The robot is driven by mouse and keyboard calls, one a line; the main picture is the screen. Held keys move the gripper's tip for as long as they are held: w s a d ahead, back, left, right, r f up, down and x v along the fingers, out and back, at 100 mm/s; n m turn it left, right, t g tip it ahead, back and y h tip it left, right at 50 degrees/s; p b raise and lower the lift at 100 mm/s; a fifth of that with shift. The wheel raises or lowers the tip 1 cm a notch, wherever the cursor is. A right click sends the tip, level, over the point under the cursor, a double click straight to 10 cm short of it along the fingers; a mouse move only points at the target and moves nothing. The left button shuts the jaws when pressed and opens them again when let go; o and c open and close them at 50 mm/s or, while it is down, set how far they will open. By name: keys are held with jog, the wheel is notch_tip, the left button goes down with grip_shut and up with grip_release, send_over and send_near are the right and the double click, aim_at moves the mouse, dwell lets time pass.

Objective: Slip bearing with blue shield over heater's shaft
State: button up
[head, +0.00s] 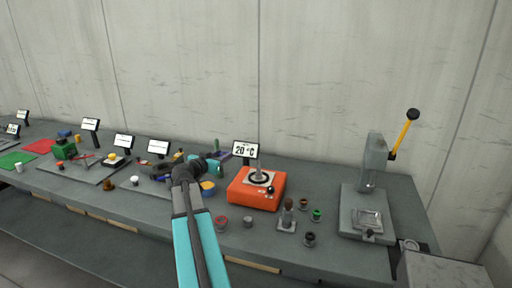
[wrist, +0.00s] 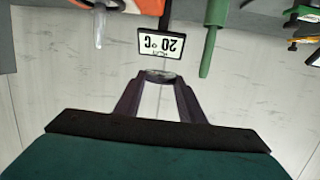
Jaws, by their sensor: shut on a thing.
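The orange heater (head: 255,190) stands on the bench, with its upright metal shaft (head: 260,174) on top. My gripper (head: 229,154) is raised to the left of the shaft, near the 20 °C display. In the upside-down wrist view its two dark fingers (wrist: 160,82) are shut on a grey ring-shaped bearing (wrist: 160,74), seen nearly edge-on. I cannot make out its shield colour. The shaft (wrist: 98,26) shows at the upper left there, apart from the bearing.
Loose bearings lie in front: red (head: 221,225), grey (head: 248,222), green (head: 316,215) and dark (head: 310,239) ones. A small stand (head: 287,222) is among them. A press with a yellow lever (head: 372,165) stands at right. The display (head: 245,150) is behind the heater.

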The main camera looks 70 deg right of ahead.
aim_at(259, 161)
jog(key=s+d+r+m+g, duration=0.1)
jog(key=s+d+g, duration=0.1)
jog(key=s, duration=0.4)
jog(key=s+d+r+m+g, duration=0.2)
jog(key=s+d, duration=0.2)
jog(key=s, duration=0.2)
jog(key=shift+s+y+p, duration=0.3)
jog(key=shift+y+p, duration=0.1)
jog(key=shift+f, duration=0.35)
jog(key=shift+f+b, duration=0.75)
jog(key=shift+f, duration=1.8)
jog(key=shift+f+b, duration=0.35)
jog(key=shift+b, duration=0.15)
jog(key=shift+f+b, duration=2.2)
jog(key=shift+b, duration=0.65)
jog(key=shift+f, duration=0.15)
